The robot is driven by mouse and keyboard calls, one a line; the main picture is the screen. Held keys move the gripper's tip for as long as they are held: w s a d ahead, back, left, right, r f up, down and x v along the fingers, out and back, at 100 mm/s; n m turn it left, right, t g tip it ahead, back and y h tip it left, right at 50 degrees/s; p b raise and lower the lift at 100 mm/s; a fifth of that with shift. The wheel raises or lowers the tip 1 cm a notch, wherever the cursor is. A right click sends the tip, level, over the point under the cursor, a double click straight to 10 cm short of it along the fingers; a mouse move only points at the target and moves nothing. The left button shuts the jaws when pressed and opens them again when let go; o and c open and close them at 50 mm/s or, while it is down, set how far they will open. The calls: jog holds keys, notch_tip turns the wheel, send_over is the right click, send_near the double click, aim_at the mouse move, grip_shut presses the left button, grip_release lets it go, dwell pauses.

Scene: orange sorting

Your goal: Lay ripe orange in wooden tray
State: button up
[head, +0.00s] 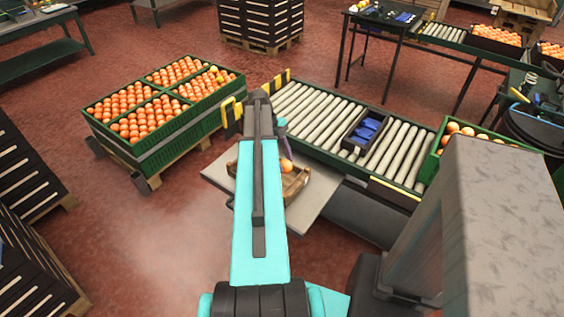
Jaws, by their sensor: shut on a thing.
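The wooden tray (301,187) is a small brown tray on a pale grey table (318,200) beside the roller conveyor. My turquoise arm covers its left part. A ripe orange (287,166) shows at the tray's back part, just right of my arm. My gripper (285,157) is mostly hidden behind my arm and points down at this orange. It is shut on the orange. I cannot tell whether the orange touches the tray floor.
A roller conveyor (320,113) runs behind the table, carrying a dark bin (350,142) with blue things. Green crates (190,125) full of oranges stand on a pallet at left. Another green crate (440,138) of oranges is at right. Slatted dark crates (22,165) line the left edge.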

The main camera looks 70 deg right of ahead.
jog(key=shift+f, duration=0.1)
jog(key=shift+f+b, duration=2.05)
jog(key=shift+f, duration=1.75)
jog(key=shift+f, duration=0.5)
jog(key=o, duration=1.2)
jog(key=shift+c, duration=0.2)
jog(key=shift+o, duration=2)
jog(key=shift+s+r, duration=0.15)
